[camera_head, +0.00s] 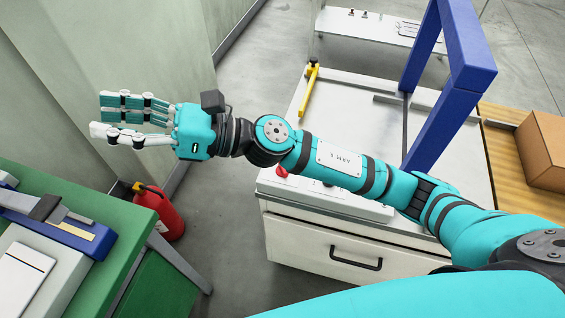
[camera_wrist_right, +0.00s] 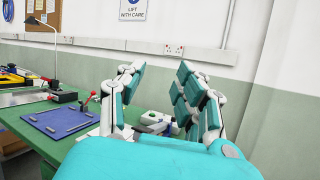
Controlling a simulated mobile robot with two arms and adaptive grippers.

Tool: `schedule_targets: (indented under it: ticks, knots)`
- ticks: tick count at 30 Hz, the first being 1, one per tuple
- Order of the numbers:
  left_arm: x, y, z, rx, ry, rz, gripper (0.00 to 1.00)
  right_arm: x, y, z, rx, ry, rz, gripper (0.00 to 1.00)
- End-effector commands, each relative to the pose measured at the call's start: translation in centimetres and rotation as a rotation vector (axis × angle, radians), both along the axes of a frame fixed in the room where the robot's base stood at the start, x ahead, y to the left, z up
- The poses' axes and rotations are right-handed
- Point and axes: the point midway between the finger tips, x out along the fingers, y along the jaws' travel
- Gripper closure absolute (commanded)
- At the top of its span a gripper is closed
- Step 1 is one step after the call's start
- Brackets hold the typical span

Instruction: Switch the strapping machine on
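The strapping machine (camera_head: 300,228) is a white cabinet with a drawer handle, a pale top and a blue arch (camera_head: 423,125). Its front control panel (camera_head: 330,199) carries a red knob or button (camera_head: 282,171) at the left end. My right arm crosses above the machine and hides part of the panel. My right gripper (camera_head: 100,117) is far left of the machine, in the air before the pale wall. Its fingers are apart and empty, and they also show spread in the right wrist view (camera_wrist_right: 157,76). My left gripper is not in view.
A green workbench (camera_head: 95,195) with tools stands at left, a red fire extinguisher (camera_head: 163,212) beside it. A yellow-handled tool (camera_head: 309,88) lies on the machine's left edge. A cardboard box (camera_head: 543,148) rests on wood at right. Bare floor lies between bench and machine.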

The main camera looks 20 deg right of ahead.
Motion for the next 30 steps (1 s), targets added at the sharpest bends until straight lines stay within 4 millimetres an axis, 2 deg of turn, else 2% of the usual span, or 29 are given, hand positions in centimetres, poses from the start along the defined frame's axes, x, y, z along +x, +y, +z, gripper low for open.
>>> schedule_targets:
  ticks: [1, 2, 4, 5, 6, 7, 8, 9, 12, 15, 18, 23, 30]
  knots:
    - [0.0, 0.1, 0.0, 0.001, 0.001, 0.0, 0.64, -1.4, 1.3, -1.9, -0.174, -0.259, 0.074, 0.65]
    - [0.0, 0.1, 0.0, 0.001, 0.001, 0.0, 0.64, -2.2, 1.6, -3.5, -0.275, -0.407, 0.126, 0.65]
    - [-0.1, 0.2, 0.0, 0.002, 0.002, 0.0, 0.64, -2.7, 0.8, -8.1, -0.514, -0.736, 0.261, 0.65]
    - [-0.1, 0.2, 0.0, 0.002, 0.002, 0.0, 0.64, -2.4, -0.3, -10.1, -0.616, -0.865, 0.325, 0.65]
    - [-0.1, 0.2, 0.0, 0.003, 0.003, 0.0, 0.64, -1.5, -2.2, -12.5, -0.749, -1.019, 0.414, 0.65]
    - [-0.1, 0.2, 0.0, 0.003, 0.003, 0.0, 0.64, -0.5, -4.1, -14.1, -0.845, -1.12, 0.484, 0.65]
    - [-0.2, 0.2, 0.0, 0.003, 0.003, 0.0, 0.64, 0.6, -6.1, -15.4, -0.938, -1.21, 0.557, 0.65]
    - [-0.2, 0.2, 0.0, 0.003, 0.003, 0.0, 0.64, 2.2, -9.1, -16.7, -1.056, -1.307, 0.654, 0.65]
    - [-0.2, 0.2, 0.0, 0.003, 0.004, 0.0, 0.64, 5.9, -16.5, -17.7, -1.3, -1.455, 0.886, 0.65]
    - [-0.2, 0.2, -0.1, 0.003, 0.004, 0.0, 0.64, 8.1, -21.9, -17.1, -1.452, -1.499, 1.057, 0.65]
    - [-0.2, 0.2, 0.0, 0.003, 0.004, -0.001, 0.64, 9.1, -24.9, -16.4, -1.527, -1.504, 1.155, 0.65]
    - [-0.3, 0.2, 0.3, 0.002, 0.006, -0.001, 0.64, 9.4, -26.1, -17.0, -1.553, -1.501, 1.199, 0.65]
    - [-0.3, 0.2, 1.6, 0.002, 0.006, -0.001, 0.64, 9.3, -26.0, -21.4, -1.549, -1.499, 1.198, 0.65]
